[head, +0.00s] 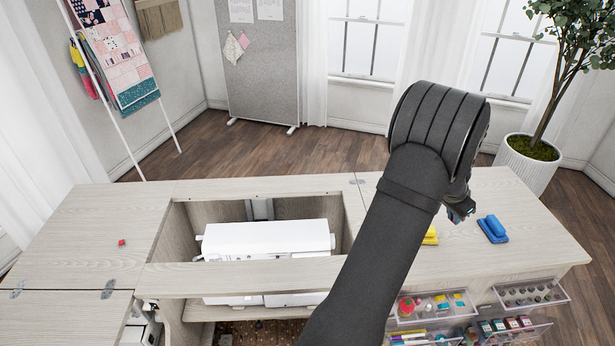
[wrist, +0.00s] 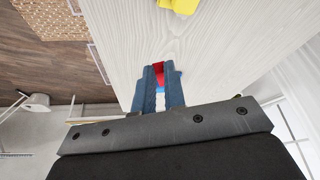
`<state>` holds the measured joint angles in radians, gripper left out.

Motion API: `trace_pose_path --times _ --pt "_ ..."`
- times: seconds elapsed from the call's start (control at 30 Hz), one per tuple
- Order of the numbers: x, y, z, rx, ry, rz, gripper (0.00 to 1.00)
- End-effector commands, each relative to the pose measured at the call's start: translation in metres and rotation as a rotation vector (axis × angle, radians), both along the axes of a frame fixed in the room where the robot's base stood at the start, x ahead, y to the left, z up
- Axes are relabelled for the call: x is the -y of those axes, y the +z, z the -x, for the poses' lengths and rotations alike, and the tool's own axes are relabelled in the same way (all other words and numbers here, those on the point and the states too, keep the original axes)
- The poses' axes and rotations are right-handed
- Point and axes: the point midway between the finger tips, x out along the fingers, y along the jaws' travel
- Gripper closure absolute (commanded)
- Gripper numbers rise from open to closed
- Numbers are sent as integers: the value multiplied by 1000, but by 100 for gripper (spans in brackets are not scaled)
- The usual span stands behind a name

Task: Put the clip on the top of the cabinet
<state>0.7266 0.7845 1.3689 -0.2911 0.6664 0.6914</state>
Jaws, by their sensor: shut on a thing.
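A small red clip (wrist: 158,70) shows between the fingertips of my gripper (wrist: 160,82) in the wrist view, and the fingers are shut on it. Most of the clip is hidden by the fingers. In the head view my gripper (head: 459,210) hangs over the right part of the cabinet top (head: 520,255), just left of a blue object. I cannot tell how high the clip is above the wood. Another small red thing (head: 121,243) lies on the left part of the cabinet top.
A blue object (head: 492,228) and a yellow object (head: 431,236), partly hidden by my arm, lie on the right top. A white sewing machine (head: 265,238) sits in the open well. Clear trays (head: 530,293) hang on the front. The left top is mostly bare.

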Motion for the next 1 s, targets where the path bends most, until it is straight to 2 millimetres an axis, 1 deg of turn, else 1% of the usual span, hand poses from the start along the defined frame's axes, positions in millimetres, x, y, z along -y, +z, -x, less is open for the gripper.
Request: trace_pose_path --times 0.03,0.07,0.1,0.17,0.2,0.27,0.3,0.37,0.4,0.47,0.5,0.57,0.6,0.67,0.7,0.73,0.77,0.8,0.87,0.9,0.97,1.0 --pt "-21 0 -23 0 56 -1 100" --pt "-33 0 -35 -1 87 -1 100" --pt "-49 0 -50 0 127 -1 100" --pt "-74 0 -71 0 187 -3 100" --pt "-92 0 -85 -1 228 -3 100" --pt "-119 0 -104 -2 289 -4 100" --pt "-137 0 -116 -2 329 -5 100" --pt "-165 0 -134 -2 388 -6 100" --pt "-185 0 -144 -1 428 -6 100" --pt "-214 0 -159 -2 489 -7 100" --pt "-234 0 -168 -3 528 -7 100" --pt "-265 -1 -180 -2 588 -8 100" --pt "-286 -1 -187 -2 627 -9 100" --pt "-317 -1 -197 -3 687 -9 100" --pt "-339 0 -203 -3 726 -9 100" --pt "-355 0 -207 -3 757 -9 100" --pt "-370 0 -210 -3 785 -9 100" --pt "-392 0 -214 -3 824 -9 100" --pt "-425 0 -219 -3 885 -10 100" --pt "-447 0 -221 -2 923 -11 100" --pt "-480 0 -223 -2 982 -11 100" --pt "-502 0 -223 -3 1021 -10 100"
